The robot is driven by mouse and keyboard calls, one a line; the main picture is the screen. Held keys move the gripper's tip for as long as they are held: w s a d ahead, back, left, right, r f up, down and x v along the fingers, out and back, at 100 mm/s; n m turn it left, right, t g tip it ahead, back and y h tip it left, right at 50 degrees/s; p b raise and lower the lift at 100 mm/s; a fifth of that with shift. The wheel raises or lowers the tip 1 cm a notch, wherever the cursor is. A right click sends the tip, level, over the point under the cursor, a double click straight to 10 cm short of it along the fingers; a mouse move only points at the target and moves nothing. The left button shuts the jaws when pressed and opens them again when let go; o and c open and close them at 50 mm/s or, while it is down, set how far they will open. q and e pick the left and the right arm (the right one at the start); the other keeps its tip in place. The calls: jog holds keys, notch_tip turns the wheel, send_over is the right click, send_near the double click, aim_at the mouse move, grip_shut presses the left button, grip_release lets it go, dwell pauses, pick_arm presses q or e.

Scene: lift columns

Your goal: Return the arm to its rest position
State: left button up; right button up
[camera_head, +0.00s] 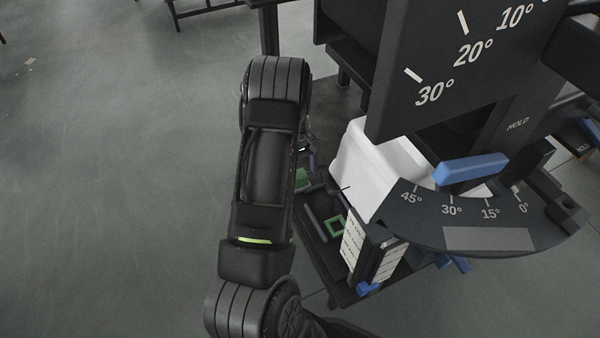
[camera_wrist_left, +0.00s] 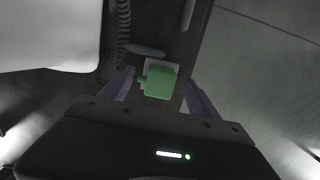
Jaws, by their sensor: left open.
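My left arm (camera_head: 268,165) reaches forward over the left side of the dark station and hides most of my left gripper (camera_head: 308,158) in the head view. In the left wrist view, the left gripper (camera_wrist_left: 157,82) is open, with one purple-grey finger on each side. A green block (camera_wrist_left: 160,81) shows between the fingers, with gaps on both sides; I cannot tell how far below the fingertips it is. A green piece also shows beside the arm in the head view (camera_head: 302,179). My right gripper is not in view.
A white box (camera_head: 365,165) stands right of my arm. A green square frame (camera_head: 336,226) lies on the dark shelf. Open grey floor (camera_head: 110,190) is at left.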

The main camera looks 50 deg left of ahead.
pick_arm(q)
jog(key=shift+r+p, duration=2.6)
jog(key=shift+r, duration=0.85)
